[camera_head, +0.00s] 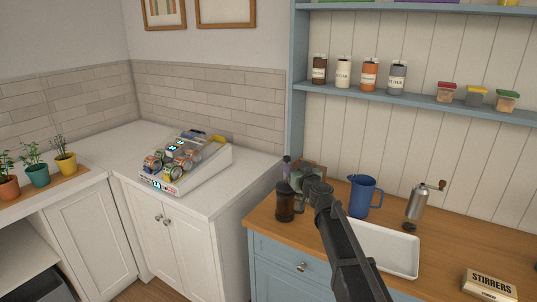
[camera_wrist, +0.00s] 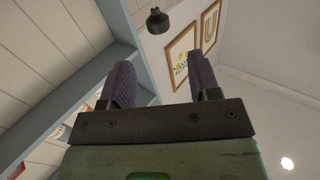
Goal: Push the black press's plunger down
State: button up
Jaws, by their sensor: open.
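The black press (camera_head: 285,206) stands upright near the left end of the wooden counter in the head view, with dark contents or a dark body. Its top is partly hidden by my gripper (camera_head: 290,172), which is just above and beside it. In the wrist view a black knob on a thin rod (camera_wrist: 157,20), apparently the plunger's, shows beyond the purple fingertips of my gripper (camera_wrist: 163,78). The knob lies between the two fingers' lines and looks clear of both. My gripper is open and empty. Whether the plunger is raised is hard to see in the head view.
A white tray (camera_head: 402,250), blue jug (camera_head: 365,197), metal grinder (camera_head: 415,205) and stirrers box (camera_head: 489,285) stand to the right on the wooden counter (camera_head: 450,238). A pod rack (camera_head: 205,170) is on the white counter. The blue shelf post (camera_head: 297,60) rises behind.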

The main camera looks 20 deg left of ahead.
aim_at(285, 156)
jog(key=x, duration=1.1)
jog(key=shift+d+f, duration=0.1)
jog(key=shift+f, duration=0.05)
jog(key=shift+c, duration=0.3)
grip_shut()
